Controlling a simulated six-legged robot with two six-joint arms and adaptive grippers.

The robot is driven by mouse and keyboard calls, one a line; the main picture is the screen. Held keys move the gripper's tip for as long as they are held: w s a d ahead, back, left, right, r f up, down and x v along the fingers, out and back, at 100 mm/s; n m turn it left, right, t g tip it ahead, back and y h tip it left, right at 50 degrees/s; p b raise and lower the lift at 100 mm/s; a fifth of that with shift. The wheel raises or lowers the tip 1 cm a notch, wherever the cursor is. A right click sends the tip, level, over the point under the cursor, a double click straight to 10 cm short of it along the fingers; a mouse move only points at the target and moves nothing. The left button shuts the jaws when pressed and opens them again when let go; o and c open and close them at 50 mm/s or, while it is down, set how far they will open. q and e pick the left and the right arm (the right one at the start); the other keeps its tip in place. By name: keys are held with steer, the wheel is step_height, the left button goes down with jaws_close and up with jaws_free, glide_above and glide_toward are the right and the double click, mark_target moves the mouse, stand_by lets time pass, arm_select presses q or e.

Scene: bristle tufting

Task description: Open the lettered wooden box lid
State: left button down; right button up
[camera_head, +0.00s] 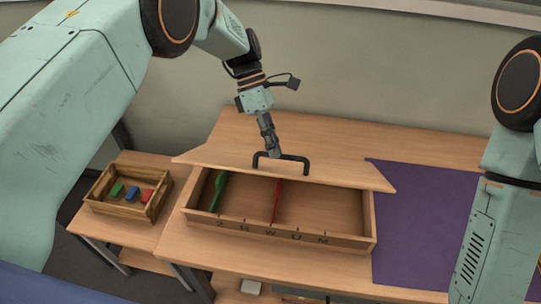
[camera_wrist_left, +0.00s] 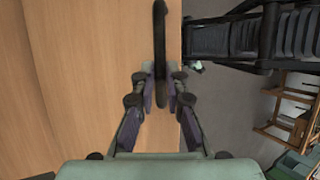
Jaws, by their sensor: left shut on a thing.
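The lettered wooden box (camera_head: 290,240) stands on the table with dark letters along its front wall. Its wooden lid (camera_head: 225,157) is tilted up, and the box's front part shows open beneath it. A black handle (camera_head: 293,158) sits on the lid. My left gripper (camera_head: 272,153) is shut on this handle at its left part. In the left wrist view the handle (camera_wrist_left: 160,50) runs between the fingers (camera_wrist_left: 161,90). Inside the box are a green piece (camera_head: 219,190) and a red divider (camera_head: 277,200). My right gripper is out of view.
A small wooden crate (camera_head: 98,206) with green, blue and red blocks stands on a lower side table at the left. A purple mat (camera_head: 420,225) lies right of the box, and its visible part is clear. A wall (camera_head: 380,80) rises behind the table.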

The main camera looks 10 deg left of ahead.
arm_select(q)
steer(key=shift+w, duration=0.4)
steer(key=c, duration=1.7)
jaws_free()
steer(key=o, duration=0.3)
steer(key=shift+w+f, duration=0.2)
steer(key=shift+w, duration=0.25)
steer(key=shift+o, duration=0.2)
steer(key=shift+s+r, duration=0.15)
steer(key=shift+s, duration=0.2)
steer(key=shift+w+a+r, duration=0.1)
steer(key=shift+w+r, duration=0.2)
steer(key=shift+w, duration=0.1)
steer(key=v, duration=1.1)
steer(key=shift+s, duration=0.25)
